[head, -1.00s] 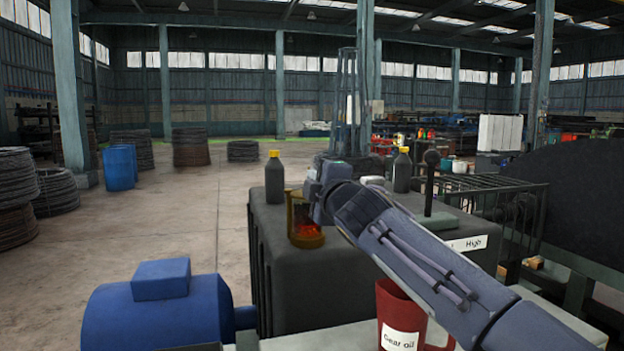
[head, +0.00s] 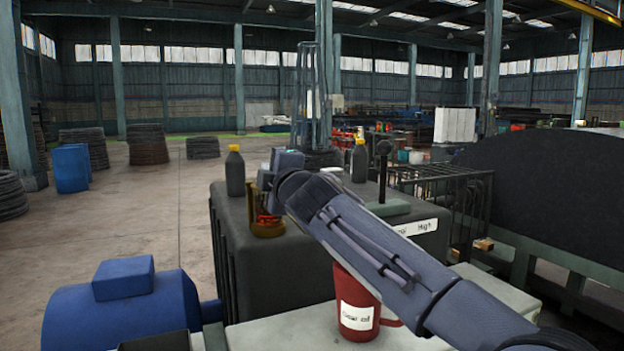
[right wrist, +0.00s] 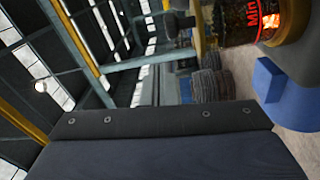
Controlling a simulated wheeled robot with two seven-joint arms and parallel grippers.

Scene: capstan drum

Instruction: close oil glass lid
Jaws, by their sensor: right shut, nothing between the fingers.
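The oil glass (head: 267,229) is a small amber cup with a red-orange glow, on the near left of the dark grey housing top. It also shows in the right wrist view (right wrist: 290,28) at the upper right, beside red "Min" lettering. A thin brownish upright part shows at its left edge; I cannot tell whether this is the lid. My right gripper (head: 268,178) is shut and empty, just above the glass and covering its upper part. Whether it touches the glass or lid is unclear. My left gripper is not in view.
Two dark bottles with yellow caps, one left (head: 235,172) and one right (head: 359,160), stand on the housing (head: 232,222). A black-knobbed lever (head: 383,172) stands at the right. A red "Gear oil" jug (head: 352,290) is in front, a blue motor (head: 120,305) at lower left.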

